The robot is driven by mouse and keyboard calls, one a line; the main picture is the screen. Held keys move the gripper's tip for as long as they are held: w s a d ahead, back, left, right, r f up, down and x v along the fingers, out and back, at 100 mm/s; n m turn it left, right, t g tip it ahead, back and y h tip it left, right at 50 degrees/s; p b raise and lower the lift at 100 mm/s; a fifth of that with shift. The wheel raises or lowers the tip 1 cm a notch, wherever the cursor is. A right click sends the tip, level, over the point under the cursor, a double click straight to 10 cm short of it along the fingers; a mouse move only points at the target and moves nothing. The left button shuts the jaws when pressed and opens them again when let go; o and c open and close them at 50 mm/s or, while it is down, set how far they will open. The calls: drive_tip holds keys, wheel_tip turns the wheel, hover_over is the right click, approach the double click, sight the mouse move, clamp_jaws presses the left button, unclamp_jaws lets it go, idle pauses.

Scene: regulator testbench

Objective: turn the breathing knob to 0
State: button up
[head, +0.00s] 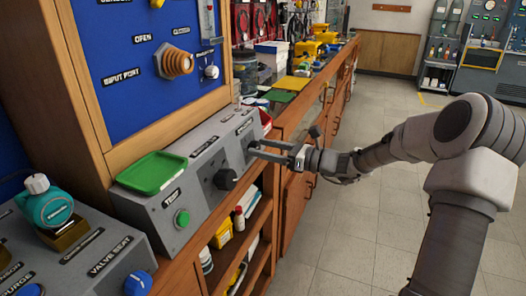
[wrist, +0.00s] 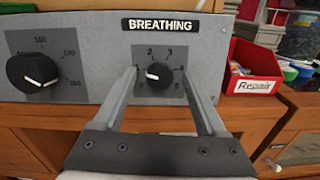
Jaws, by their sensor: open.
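The breathing knob (wrist: 158,72) is a small round black knob on a dark dial plate under the BREATHING label (wrist: 157,25). Its white mark lies on the left side, pointing left and slightly down. The numbers 2 to 5 show around it; the lower-left part of the scale is hard to read. My gripper (wrist: 159,71) is open, with one finger on each side of the knob and visible gaps to it. In the head view my gripper (head: 258,148) reaches the right end of the grey console (head: 185,163), and the breathing knob is hard to make out there.
A larger black knob (wrist: 32,72) sits left of the fingers. A red Repair bin (wrist: 252,90) stands at the right. A green tray (head: 152,173) lies on the console, left of a green button (head: 182,218). Open floor (head: 350,235) lies to the right.

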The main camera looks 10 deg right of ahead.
drive_tip(key=shift+w+a, duration=0.1)
drive_tip(key=shift+a, duration=0.05)
drive_tip(key=shift+c, duration=0.2)
clamp_jaws()
drive_tip(key=shift+n, duration=0.4)
drive_tip(key=n, duration=0.2)
drive_tip(key=n+g, duration=0.1)
drive_tip(key=n, duration=0.2)
drive_tip(key=shift+n+g+y, duration=0.3)
drive_tip(key=shift+y, duration=0.1)
drive_tip(key=shift+n+g, duration=0.5)
drive_tip(key=shift+n, duration=2)
